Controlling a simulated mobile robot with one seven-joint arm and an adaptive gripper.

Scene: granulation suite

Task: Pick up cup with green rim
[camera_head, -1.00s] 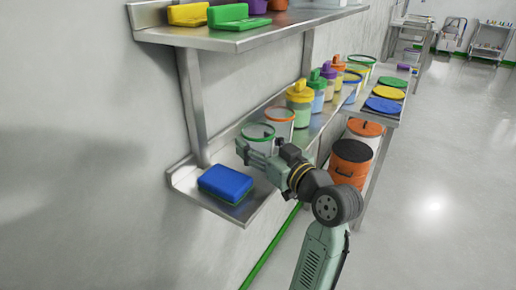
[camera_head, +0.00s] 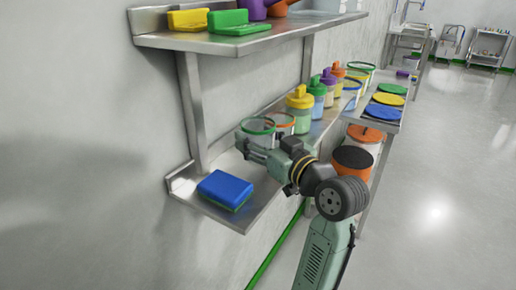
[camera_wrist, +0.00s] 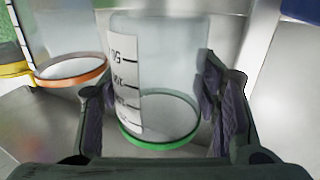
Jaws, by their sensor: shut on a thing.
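The cup with green rim (camera_head: 256,126) is a clear cup in my gripper, over the lower shelf in the head view. In the wrist view the cup (camera_wrist: 160,75) stands between the two dark finger pads, with its green rim at the bottom of the picture and black scale marks on a white strip. My gripper (camera_head: 250,150) is shut on the cup; in the wrist view the fingers (camera_wrist: 162,112) are on both its sides. In the head view my gripper hides the lower part of the cup, so I cannot tell its gap to the shelf.
A cup with orange rim (camera_head: 284,119) stands close behind; it also shows at left in the wrist view (camera_wrist: 72,65). Several colored-lid jars (camera_head: 300,103) stand farther back. The upper shelf (camera_head: 215,43) is overhead.

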